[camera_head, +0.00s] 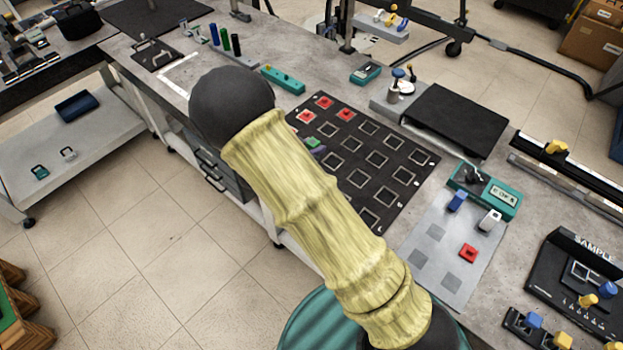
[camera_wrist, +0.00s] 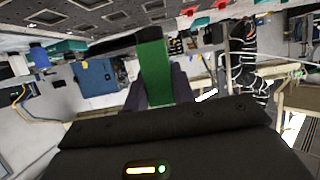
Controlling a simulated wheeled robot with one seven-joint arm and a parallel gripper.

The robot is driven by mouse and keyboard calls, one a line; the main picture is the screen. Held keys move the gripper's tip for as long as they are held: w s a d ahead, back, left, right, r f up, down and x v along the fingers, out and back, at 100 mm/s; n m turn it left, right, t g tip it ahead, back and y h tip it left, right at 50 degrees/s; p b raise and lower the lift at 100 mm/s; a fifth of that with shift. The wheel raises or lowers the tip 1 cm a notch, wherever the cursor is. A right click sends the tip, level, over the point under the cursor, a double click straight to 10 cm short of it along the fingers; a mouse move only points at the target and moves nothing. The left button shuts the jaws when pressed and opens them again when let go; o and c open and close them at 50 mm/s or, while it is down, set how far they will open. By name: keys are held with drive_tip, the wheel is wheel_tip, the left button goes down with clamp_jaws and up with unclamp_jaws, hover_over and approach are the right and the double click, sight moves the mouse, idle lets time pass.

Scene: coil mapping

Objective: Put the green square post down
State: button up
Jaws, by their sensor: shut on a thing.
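The green square post (camera_wrist: 153,72) is held between the two dark fingers of my gripper (camera_wrist: 157,88) in the wrist view. In the head view, a small green and purple bit (camera_head: 313,142), probably the post and a fingertip, shows at the edge of my yellow-sleeved arm. It appears over the left part of a black board (camera_head: 386,143) with rows of white square outlines. Several red pieces (camera_head: 324,102) sit on outlines at the board's far left. My arm hides the rest of the gripper and the board's near left part. I cannot tell whether the post touches the board.
A grey mat (camera_head: 425,265) with grey squares and a red block (camera_head: 468,252) lies right of the board. A teal meter box (camera_head: 500,195) and a black platform (camera_head: 455,118) stand behind. A teal bar (camera_head: 283,80) and several upright cylinders (camera_head: 225,40) stand at the back left.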

drive_tip(key=f, duration=0.6)
drive_tip(key=shift+w+p, duration=0.2)
drive_tip(key=shift+p, duration=0.1)
drive_tip(key=shift+s+r, duration=0.1)
drive_tip(key=shift+s, duration=0.05)
wheel_tip(320, 180, down, 4)
drive_tip(key=shift+a+p, duration=0.1)
drive_tip(key=shift+p, duration=0.2)
drive_tip(key=shift+f, duration=0.3)
drive_tip(key=o, duration=1)
